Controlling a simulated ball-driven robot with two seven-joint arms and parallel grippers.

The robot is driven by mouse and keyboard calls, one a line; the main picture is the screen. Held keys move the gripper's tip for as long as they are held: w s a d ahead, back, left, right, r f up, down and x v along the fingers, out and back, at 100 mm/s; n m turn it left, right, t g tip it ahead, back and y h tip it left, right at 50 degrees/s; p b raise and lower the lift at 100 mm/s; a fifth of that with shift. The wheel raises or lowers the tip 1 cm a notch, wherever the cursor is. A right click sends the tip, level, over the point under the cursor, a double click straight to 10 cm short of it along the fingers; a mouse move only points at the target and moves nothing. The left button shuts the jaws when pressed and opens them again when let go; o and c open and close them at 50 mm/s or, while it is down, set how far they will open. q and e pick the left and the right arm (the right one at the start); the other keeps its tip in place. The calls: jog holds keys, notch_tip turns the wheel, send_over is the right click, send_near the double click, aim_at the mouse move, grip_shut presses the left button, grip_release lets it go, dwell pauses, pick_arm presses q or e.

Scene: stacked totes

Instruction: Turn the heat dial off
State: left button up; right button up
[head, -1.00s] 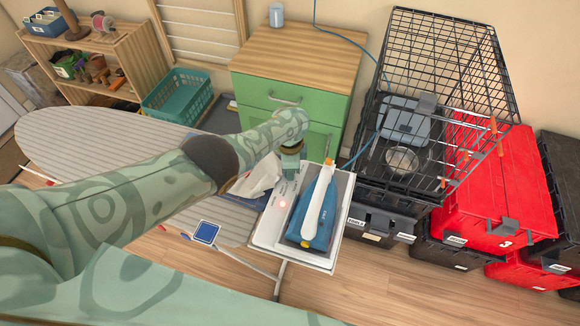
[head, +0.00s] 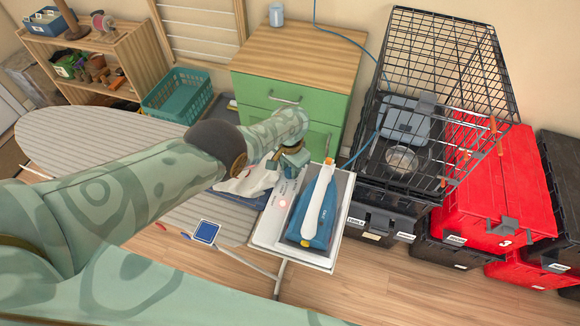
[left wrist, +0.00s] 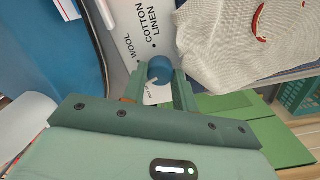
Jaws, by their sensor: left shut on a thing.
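The heat dial is a small blue round knob (left wrist: 160,68) on a white panel (left wrist: 128,22) marked WOOL, COTTON and LINEN in the left wrist view. My left gripper (left wrist: 161,82) is shut on the dial, one finger on each side. In the head view my left gripper (head: 291,168) is at the far end of the iron's stand (head: 268,232) and hides the dial. A red light (head: 282,203) glows on the panel. The blue and white iron (head: 320,228) rests on the stand beside the panel. My right gripper is not in view.
A white cloth (head: 243,183) with red marks lies close beside my left gripper, on the ironing board (head: 85,140). A green cabinet (head: 290,98) stands behind. A black wire cage (head: 450,50) and stacked totes (head: 500,195) stand to the right.

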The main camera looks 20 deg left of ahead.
aim_at(290, 170)
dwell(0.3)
pick_arm(q)
jog(key=o, duration=1)
notch_tip(290, 170, up, 16)
jog(key=p, duration=1.4)
jog(key=shift+r, duration=0.1)
